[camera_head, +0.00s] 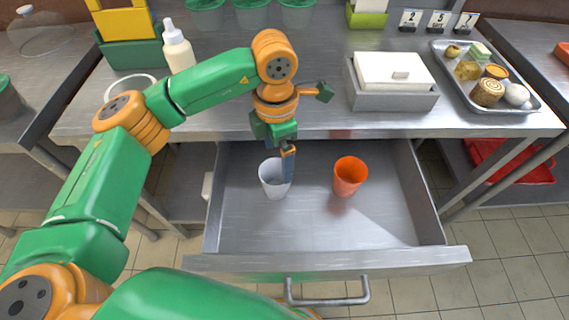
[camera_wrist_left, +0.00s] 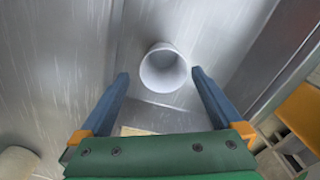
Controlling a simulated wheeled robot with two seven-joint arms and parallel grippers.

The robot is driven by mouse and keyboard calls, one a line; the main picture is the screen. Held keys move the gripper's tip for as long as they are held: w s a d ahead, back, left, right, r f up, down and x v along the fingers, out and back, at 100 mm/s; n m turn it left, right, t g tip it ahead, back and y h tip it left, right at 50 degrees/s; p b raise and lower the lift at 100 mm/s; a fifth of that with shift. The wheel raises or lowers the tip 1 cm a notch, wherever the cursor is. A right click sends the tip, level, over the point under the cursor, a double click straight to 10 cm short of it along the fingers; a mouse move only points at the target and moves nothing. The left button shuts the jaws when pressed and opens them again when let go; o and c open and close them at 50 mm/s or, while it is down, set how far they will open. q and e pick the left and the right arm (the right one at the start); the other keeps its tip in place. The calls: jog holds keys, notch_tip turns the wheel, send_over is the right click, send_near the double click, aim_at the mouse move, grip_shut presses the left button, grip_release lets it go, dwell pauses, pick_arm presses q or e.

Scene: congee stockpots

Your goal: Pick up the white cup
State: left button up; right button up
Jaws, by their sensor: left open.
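The white cup (camera_head: 270,181) stands upright in the open drawer (camera_head: 318,232), left of an orange cup (camera_head: 350,176). My left gripper (camera_head: 289,150) reaches down into the drawer at the white cup's right rim in the head view. In the left wrist view the white cup (camera_wrist_left: 165,68) lies beyond the fingertips, roughly centred between them. My left gripper (camera_wrist_left: 160,80) is open, its two blue fingers spread with nothing between them. The arm hides no large part of the white cup. My right gripper is not in view.
The steel counter above the drawer holds a white bottle (camera_head: 178,50), a lidded white box (camera_head: 394,73) in a grey tray, and a metal tray (camera_head: 531,103) with food items. The drawer's front wall with its handle (camera_head: 328,297) stands nearest me. The drawer floor in front of the cups is clear.

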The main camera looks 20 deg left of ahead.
aim_at(276, 183)
pick_arm(q)
jog(key=f, duration=0.6)
jog(key=s+f, duration=0.1)
jog(key=f, duration=0.3)
jog(key=shift+a+p, duration=0.2)
jog(key=shift+p, duration=0.2)
jog(key=shift+r, duration=0.1)
jog(key=c, duration=1.1)
